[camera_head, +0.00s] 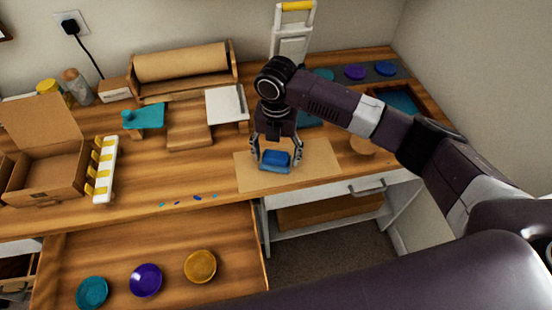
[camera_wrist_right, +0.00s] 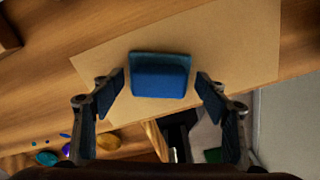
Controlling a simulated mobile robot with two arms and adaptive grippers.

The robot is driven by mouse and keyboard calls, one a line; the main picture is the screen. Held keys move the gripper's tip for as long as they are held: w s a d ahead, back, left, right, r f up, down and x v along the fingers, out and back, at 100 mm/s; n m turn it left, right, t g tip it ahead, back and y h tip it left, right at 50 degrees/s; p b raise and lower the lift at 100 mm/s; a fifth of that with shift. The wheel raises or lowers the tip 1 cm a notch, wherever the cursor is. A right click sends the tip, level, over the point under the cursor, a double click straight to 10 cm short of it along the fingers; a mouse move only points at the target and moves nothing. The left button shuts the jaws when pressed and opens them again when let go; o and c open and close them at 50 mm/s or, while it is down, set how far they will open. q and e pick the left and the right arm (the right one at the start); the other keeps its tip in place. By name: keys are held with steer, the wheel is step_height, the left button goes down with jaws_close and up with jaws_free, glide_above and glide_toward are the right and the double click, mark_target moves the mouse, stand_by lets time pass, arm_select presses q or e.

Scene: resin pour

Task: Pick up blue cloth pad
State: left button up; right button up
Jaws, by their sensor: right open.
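The blue cloth pad (camera_head: 276,159) lies on a tan paper sheet (camera_head: 318,163) near the table's front edge. It also shows in the right wrist view (camera_wrist_right: 160,76), flat on the sheet and between the lines of the fingers. My right gripper (camera_head: 271,160) is above the pad, pointing down, with its fingers spread on either side of it. In the right wrist view my right gripper (camera_wrist_right: 162,95) is open, with a gap between each finger and the pad. My left gripper is in neither view.
An open drawer (camera_head: 215,235) holds teal, purple (camera_head: 146,280) and amber dishes. Small blue drops (camera_head: 197,198) lie near the table edge left of the sheet. A white rack with yellow clips (camera_head: 104,170) and a cardboard box (camera_head: 45,170) stand at left. A white clipboard (camera_head: 226,104) lies behind the gripper.

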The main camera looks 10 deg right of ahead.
mark_target(276, 154)
steer(key=c, duration=0.5)
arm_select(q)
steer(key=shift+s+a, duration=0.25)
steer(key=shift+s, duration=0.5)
arm_select(e)
steer(key=c, duration=0.9)
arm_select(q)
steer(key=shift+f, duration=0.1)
arm_select(e)
steer(key=shift+o, duration=0.2)
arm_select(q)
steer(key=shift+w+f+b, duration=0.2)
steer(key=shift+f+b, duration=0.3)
arm_select(e)
step_height(276, 154, up, 20)
steer(key=s+d+f+m, duration=0.3)
steer(key=s+m, duration=0.5)
steer(key=m, duration=0.7)
steer(key=s+d+f+m, duration=0.3)
steer(key=s+d+m, duration=0.2)
steer(key=m, duration=1.1)
steer(key=s, duration=0.3)
